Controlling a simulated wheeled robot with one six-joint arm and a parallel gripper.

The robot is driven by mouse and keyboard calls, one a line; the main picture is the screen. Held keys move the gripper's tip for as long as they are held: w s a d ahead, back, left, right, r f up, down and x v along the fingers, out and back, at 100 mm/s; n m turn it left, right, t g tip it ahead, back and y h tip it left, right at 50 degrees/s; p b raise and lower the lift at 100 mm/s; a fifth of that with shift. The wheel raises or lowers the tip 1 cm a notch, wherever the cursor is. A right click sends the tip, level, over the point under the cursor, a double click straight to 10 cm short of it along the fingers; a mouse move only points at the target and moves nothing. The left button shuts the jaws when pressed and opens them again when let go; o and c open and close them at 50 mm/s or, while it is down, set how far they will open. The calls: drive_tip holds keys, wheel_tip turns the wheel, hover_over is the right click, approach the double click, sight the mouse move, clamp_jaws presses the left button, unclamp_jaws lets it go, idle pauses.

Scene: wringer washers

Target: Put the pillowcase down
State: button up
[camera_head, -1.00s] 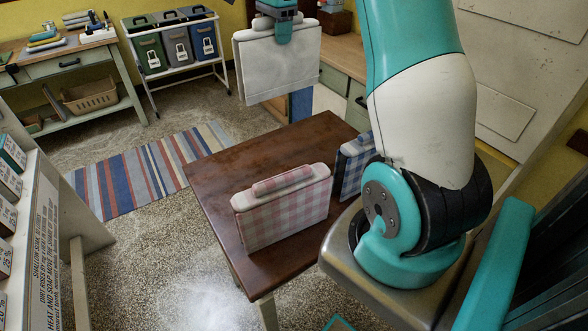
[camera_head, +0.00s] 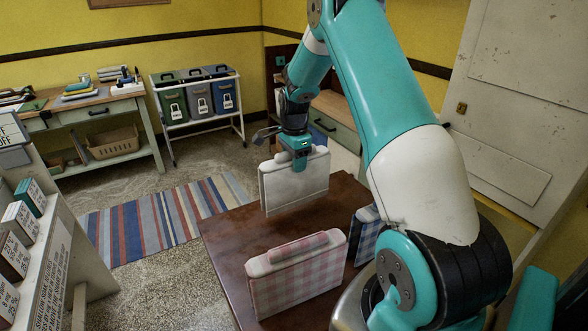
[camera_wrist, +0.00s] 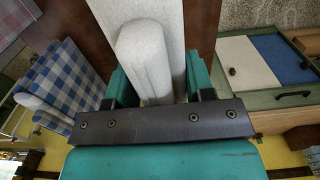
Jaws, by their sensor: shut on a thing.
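My gripper (camera_head: 298,162) is shut on the top ridge of a white folded pillowcase (camera_head: 293,188), which hangs upright below it. In the wrist view the white pillowcase (camera_wrist: 150,30) sits between the two teal fingers (camera_wrist: 155,88). The pillowcase is over the far part of the brown table (camera_head: 222,238). I cannot tell whether its lower edge touches the tabletop. A pink checked folded cloth (camera_head: 298,278) stands upright on the near part of the table. A blue checked one (camera_head: 366,232) stands to its right, partly hidden by my arm; it also shows in the wrist view (camera_wrist: 66,82).
Bare tabletop lies between the white pillowcase and the pink checked cloth. A wooden-topped counter (camera_head: 340,108) stands behind the table. A striped rug (camera_head: 160,218) lies to the left, and a rack of lidded bins (camera_head: 198,98) stands at the back. A shelf of boxes (camera_head: 15,225) is at left.

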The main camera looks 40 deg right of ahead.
sight(296, 178)
drive_tip(key=shift+f+p, duration=0.45)
drive_tip(key=shift+f, duration=1.5)
drive_tip(key=o, duration=0.9)
